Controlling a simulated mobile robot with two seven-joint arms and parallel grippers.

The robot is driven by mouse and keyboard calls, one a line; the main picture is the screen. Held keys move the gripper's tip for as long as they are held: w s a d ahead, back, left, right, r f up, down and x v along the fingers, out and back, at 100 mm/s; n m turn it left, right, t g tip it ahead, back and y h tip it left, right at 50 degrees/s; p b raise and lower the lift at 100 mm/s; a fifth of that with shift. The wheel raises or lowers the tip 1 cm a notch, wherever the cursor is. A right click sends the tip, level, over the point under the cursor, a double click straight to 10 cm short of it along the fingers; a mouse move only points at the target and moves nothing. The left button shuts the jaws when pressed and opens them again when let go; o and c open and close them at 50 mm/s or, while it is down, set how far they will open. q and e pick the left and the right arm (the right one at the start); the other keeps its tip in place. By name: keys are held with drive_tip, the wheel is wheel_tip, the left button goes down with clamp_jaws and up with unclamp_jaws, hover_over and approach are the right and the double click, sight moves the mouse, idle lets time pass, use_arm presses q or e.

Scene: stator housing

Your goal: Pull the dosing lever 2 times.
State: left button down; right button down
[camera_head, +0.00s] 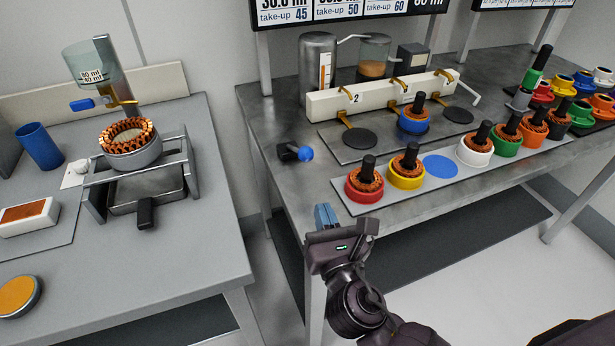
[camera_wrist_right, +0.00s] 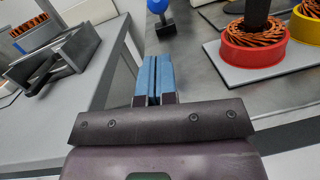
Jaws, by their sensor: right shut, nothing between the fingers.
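The dosing lever (camera_head: 300,153) looks like the short lever with a blue ball knob on a black base, on the near left part of the right-hand table in the head view. In the right wrist view its knob (camera_wrist_right: 157,5) is at the top edge, partly cut off, just beyond the fingertips. My right gripper (camera_head: 325,212) has blue fingers pressed together with nothing between them. It is in front of the table's near edge, apart from the lever. The fingers also show in the right wrist view (camera_wrist_right: 154,75). My left gripper is not in view.
A red holder (camera_head: 363,193) with a copper-wound stator stands right of the lever, on a light strip (camera_head: 394,199) with several other coloured holders. A white dispenser bar (camera_head: 380,95) stands behind. A left table (camera_head: 215,230) carries another dispenser with a blue handle (camera_head: 82,104).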

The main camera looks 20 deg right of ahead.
drive_tip(key=shift+w+d+r, duration=0.1)
drive_tip(key=shift+w+r, duration=0.1)
drive_tip(key=shift+w, duration=0.45)
approach(297, 150)
drive_tip(key=shift+w+d+r, duration=0.4)
drive_tip(key=shift+w+r, duration=0.05)
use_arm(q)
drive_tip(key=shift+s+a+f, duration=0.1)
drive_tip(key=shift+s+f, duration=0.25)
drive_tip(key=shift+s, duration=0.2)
use_arm(e)
drive_tip(key=shift+w, duration=0.65)
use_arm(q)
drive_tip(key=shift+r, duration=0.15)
use_arm(e)
drive_tip(key=shift+r, duration=0.1)
